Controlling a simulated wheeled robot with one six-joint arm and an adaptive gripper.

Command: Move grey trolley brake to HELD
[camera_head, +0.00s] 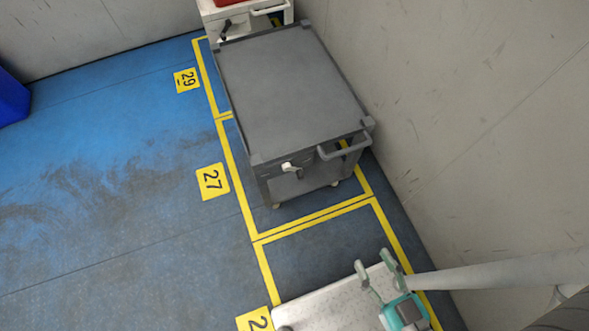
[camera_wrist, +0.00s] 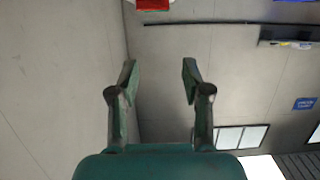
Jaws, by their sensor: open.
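The grey trolley (camera_head: 285,85) stands in the yellow-lined bay marked 27 in the head view. A small pale brake lever (camera_head: 290,166) sits on its near end panel, pointing to the left and a little down. Markings on the panel are too small to read. My gripper (camera_head: 374,261) is open and empty, well apart from the trolley, below and to the right of the lever in the picture. In the wrist view my gripper (camera_wrist: 159,68) shows two spread green fingers with nothing between them. The grey trolley and its lever do not clearly show there.
The trolley's push handle (camera_head: 345,148) juts out right of the lever. A pale speckled surface (camera_head: 330,310) lies under my gripper. A grey wall (camera_head: 480,110) runs along the right. A white trolley (camera_head: 275,12) with a red item stands behind. Blue floor (camera_head: 110,190) at left is free.

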